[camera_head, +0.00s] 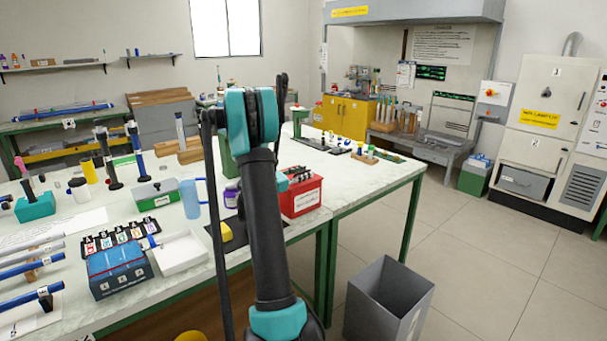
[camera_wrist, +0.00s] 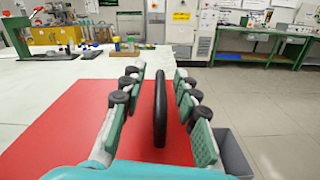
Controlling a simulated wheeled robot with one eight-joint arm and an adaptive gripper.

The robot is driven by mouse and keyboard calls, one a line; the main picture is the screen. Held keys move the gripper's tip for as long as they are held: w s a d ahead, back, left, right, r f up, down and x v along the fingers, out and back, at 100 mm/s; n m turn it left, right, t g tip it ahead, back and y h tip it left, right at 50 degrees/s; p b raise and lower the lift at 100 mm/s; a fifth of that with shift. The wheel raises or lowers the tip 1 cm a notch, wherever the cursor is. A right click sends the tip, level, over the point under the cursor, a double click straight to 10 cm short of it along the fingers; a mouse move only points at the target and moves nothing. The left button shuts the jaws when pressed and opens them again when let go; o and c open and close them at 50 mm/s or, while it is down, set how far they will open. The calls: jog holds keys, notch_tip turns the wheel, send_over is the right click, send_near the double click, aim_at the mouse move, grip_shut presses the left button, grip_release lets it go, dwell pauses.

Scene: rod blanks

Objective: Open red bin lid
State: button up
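The red bin (camera_head: 303,203) stands at the table's right front corner, with a white label on its front. My arm covers its left part in the head view. Its flat red lid (camera_wrist: 85,125) fills the lower middle of the wrist view and looks shut. A black upright bar (camera_wrist: 160,108), seemingly the lid's handle, stands between my fingers. My gripper (camera_wrist: 160,75) is open above the lid, one finger on each side of the bar, with a gap visible on both sides. In the head view it is mostly hidden behind my arm.
A grey open waste bin (camera_head: 388,298) stands on the floor by the table. A blue cup (camera_head: 190,198), a white tray (camera_head: 180,252) and a blue box (camera_head: 118,268) are left of my arm. Small parts lie on the far table; the floor at right is clear.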

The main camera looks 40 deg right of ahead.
grip_shut()
dwell(0.4)
